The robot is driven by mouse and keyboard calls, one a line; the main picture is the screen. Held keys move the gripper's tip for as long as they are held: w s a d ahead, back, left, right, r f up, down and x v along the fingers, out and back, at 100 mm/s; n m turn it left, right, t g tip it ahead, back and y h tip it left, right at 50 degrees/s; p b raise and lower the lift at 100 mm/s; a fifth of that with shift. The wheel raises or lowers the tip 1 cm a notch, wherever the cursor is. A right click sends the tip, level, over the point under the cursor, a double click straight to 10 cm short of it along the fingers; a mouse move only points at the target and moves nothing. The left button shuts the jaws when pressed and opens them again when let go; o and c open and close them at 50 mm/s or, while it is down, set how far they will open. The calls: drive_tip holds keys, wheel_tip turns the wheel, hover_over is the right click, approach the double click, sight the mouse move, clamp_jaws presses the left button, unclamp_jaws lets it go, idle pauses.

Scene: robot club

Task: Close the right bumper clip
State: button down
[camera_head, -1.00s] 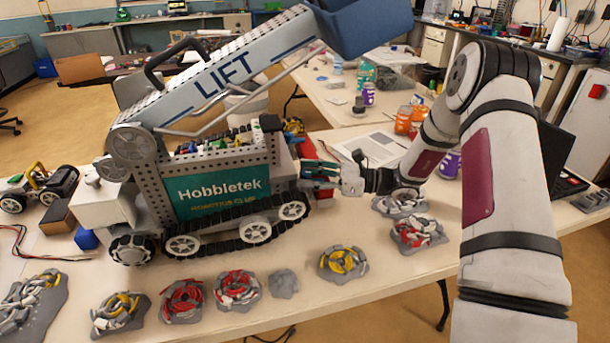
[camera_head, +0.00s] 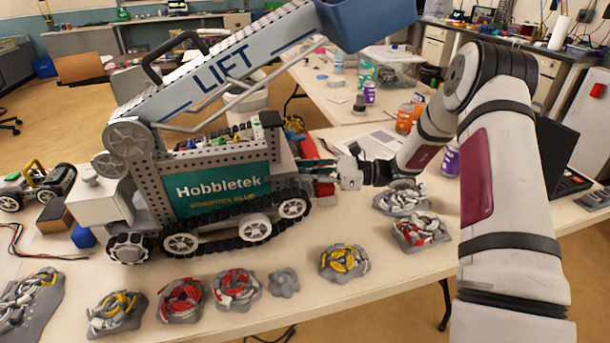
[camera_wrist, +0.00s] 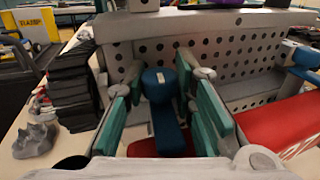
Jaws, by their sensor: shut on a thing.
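The tracked robot model (camera_head: 218,190) stands on the table, its front end to the right in the head view. A red bumper (camera_head: 308,150) shows at that front; it also shows in the wrist view (camera_wrist: 262,122). My gripper (camera_head: 322,166) is at this front end. In the wrist view, the green-padded fingers of my gripper (camera_wrist: 166,108) stand either side of a blue clip lever (camera_wrist: 166,110) and are shut on it. The lever lies in front of the perforated grey plate (camera_wrist: 236,62). A second blue clip (camera_wrist: 304,58) is at the far right. Finger contact is partly hidden.
Several wheel-like parts lie along the table front, among them a yellow one (camera_head: 344,262) and a red one (camera_head: 180,300). Others (camera_head: 420,229) lie below my arm. The blue bucket (camera_head: 368,22) of the lift overhangs above my gripper. A black track (camera_wrist: 72,85) is left of it.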

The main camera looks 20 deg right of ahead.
drive_tip(key=shift+n+g+b, duration=0.6)
drive_tip(key=shift+n+g, duration=0.3)
drive_tip(key=shift+g, duration=0.5)
drive_tip(key=c, duration=1.3)
unclamp_jaws()
drive_tip(key=d, duration=0.4)
drive_tip(key=s+d, duration=0.1)
drive_tip(key=d, duration=0.3)
drive_tip(key=s+d, duration=0.1)
drive_tip(key=d, duration=0.3)
drive_tip(key=shift+r, duration=0.1)
drive_tip(key=shift+a, duration=0.1)
